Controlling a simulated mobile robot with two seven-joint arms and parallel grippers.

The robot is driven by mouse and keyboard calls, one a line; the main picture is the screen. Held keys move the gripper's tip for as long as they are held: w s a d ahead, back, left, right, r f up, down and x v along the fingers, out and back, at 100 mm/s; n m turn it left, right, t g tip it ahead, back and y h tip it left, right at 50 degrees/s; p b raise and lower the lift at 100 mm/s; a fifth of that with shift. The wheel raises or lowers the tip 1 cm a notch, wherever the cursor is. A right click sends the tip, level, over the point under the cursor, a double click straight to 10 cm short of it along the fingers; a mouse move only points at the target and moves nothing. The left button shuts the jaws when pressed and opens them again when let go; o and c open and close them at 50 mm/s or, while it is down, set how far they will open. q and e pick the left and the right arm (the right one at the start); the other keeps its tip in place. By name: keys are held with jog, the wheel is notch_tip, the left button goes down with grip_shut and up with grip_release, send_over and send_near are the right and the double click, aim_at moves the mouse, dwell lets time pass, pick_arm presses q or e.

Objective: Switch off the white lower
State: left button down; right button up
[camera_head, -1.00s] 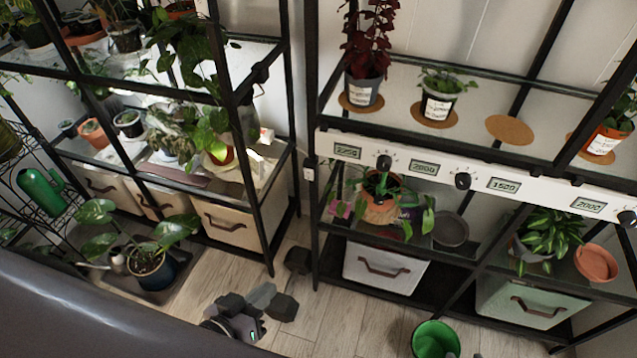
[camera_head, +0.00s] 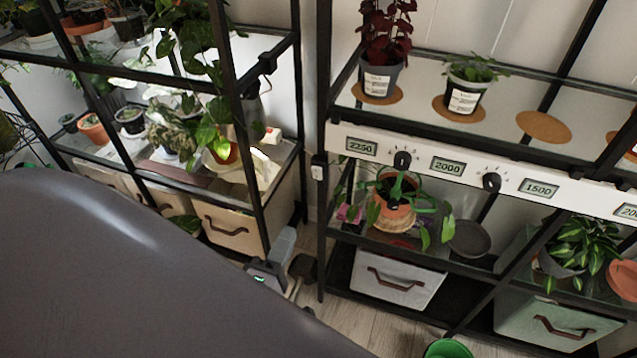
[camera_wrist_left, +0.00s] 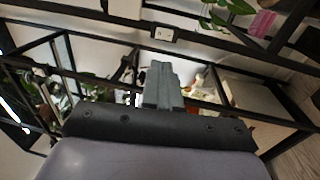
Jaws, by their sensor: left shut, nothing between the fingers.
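A small white switch box (camera_head: 318,172) is on the left black post of the right-hand shelf, just below a black block (camera_head: 318,159). In the left wrist view a white box with dark marks (camera_wrist_left: 163,34) sits on a black bar above the fingertips. I cannot read the switch's position. My left gripper (camera_head: 284,243) is below and left of the switch box, apart from it, with its grey fingers pointing up. In the left wrist view the fingers (camera_wrist_left: 162,84) are shut together with nothing between them. My right gripper is not in view.
The white panel (camera_head: 480,177) with dials and number displays runs along the right-hand shelf. A plant in a terracotta pot (camera_head: 394,214) stands below it. The left rack holds plants and a beige bin (camera_head: 228,227). A green pot (camera_head: 447,349) is on the floor.

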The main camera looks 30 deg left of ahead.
pick_arm(q)
jog(key=p, duration=0.1)
send_near(318, 172)
jog(key=x, duration=0.7)
jog(key=shift+r, duration=0.1)
dwell(0.4)
